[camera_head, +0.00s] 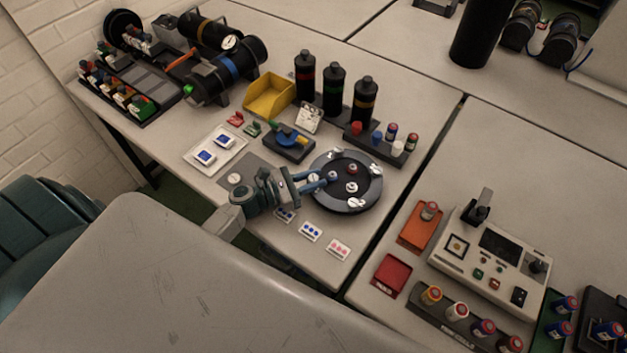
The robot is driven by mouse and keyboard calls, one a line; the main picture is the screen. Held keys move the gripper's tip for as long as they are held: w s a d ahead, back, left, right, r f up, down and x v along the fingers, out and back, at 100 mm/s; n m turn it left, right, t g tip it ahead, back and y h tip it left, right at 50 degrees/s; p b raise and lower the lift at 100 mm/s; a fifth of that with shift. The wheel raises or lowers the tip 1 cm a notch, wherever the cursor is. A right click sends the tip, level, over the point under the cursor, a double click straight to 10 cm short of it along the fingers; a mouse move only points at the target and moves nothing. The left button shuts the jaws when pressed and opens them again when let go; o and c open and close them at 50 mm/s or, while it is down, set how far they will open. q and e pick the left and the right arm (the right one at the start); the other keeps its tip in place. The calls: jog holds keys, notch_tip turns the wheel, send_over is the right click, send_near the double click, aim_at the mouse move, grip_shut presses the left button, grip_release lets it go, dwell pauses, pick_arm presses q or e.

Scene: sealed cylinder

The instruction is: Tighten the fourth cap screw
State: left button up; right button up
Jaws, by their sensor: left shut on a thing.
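A round dark disc-shaped fixture (373,186) lies on the table in the middle of the view. It carries small round caps and several bright metal clamps near its rim. My left gripper (326,179) reaches over the disc's left side with its blue fingers. It is shut on a small light screw cap (332,176) at their tips; the fingers partly hide it. Another cap (351,187) stands near the disc's middle, and one with a reddish top (352,169) sits behind it. I cannot tell how far any screw is seated. My right gripper is not in view.
A rack of coloured caps (383,146) and several black bottles (334,88) stand behind the disc. A yellow bin (269,94) is further left. Picture cards (311,232) lie in front. A control box (490,262) stands on the right table, across a gap.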

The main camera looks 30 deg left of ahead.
pick_arm(q)
jog(key=m+g+h+b, duration=0.2)
jog(key=m+g+b, duration=0.1)
jog(key=g, duration=0.1)
jog(key=m+g+h+b, duration=0.3)
jog(key=g, duration=0.1)
jog(key=shift+w+f+m+g+h, duration=0.1)
jog(key=shift+f+m+g+h, duration=0.1)
jog(key=shift+m+g+h, duration=0.1)
jog(key=shift+r+m+g+h+b, duration=0.1)
jog(key=shift+m+g+h+b, duration=0.2)
jog(key=shift+m+g+b, duration=1.1)
jog(key=shift+m+g, duration=0.1)
jog(key=shift+g, duration=0.8)
jog(key=shift+r+m+g+b, duration=0.2)
jog(key=shift+m+g+b, duration=0.2)
jog(key=shift+m+g, duration=0.6)
jog(key=shift+g, duration=0.7)
jog(key=shift+r, duration=0.1)
